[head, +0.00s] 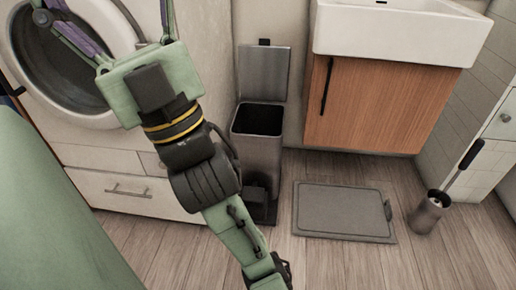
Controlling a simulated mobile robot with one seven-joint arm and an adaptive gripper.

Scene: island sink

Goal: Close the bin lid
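The bin (257,148) is a grey metal pedal bin standing on the floor between the washing machine and the sink cabinet. Its lid (264,72) is open and stands upright against the wall behind it.
A washing machine (82,138) stands at the left. A white sink (400,30) over a wooden cabinet (377,105) is right of the bin. A grey scale-like mat (342,211) lies on the floor, and a toilet brush holder (428,213) stands farther right.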

